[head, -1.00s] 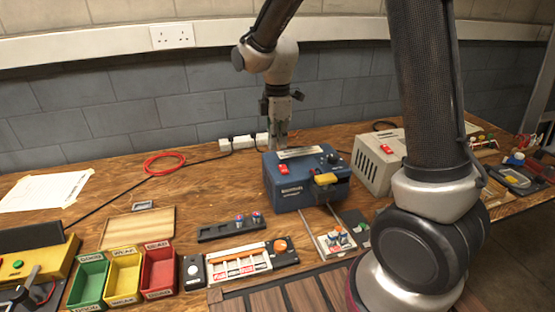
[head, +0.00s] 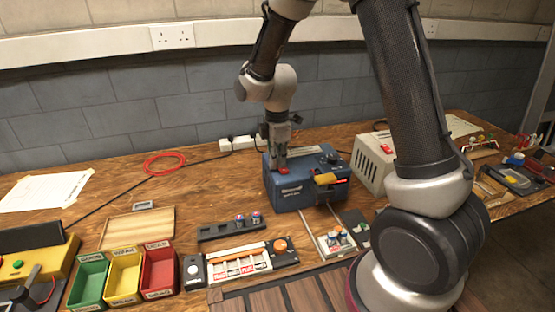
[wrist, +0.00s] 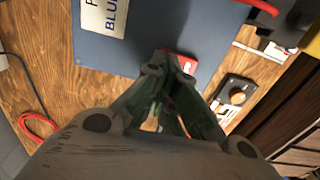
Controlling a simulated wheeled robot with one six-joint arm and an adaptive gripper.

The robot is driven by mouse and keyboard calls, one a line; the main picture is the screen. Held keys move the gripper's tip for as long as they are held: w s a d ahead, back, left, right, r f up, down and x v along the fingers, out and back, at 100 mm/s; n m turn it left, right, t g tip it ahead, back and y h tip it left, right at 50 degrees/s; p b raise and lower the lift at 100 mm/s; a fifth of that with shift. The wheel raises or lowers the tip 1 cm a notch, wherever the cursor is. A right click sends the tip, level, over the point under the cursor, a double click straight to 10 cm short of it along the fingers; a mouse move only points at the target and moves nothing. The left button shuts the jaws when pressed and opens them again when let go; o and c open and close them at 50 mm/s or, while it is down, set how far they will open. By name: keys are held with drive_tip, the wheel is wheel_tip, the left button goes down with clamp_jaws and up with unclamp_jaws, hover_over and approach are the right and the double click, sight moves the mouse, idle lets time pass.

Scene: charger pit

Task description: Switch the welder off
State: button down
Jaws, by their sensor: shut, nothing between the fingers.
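The welder appears to be the blue box (head: 300,196) on the bench, with a printed label on its front that is too small to read. A red switch (head: 284,172) is on its top, near the left front. My gripper (head: 281,165) is shut and empty, pointing down with its fingertips at the switch. In the wrist view the fingertips (wrist: 168,65) partly cover the red switch (wrist: 184,62). I cannot tell whether they touch it or which way it is set. A white label (wrist: 103,15) lies on the blue top.
A beige vented box (head: 373,163) with its own red switch stands to the right. Green, yellow and red bins (head: 158,270) and a small panel with an orange knob (head: 280,244) stand in front. A red cable ring (head: 165,163) lies left.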

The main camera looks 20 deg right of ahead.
drive_tip(key=shift+s, duration=0.15)
drive_tip(key=shift+s+r, duration=0.25)
drive_tip(key=shift+s, duration=0.4)
wheel_tip(320, 180, up, 14)
drive_tip(key=w, duration=0.2)
idle(0.4)
drive_tip(key=shift+f, duration=0.1)
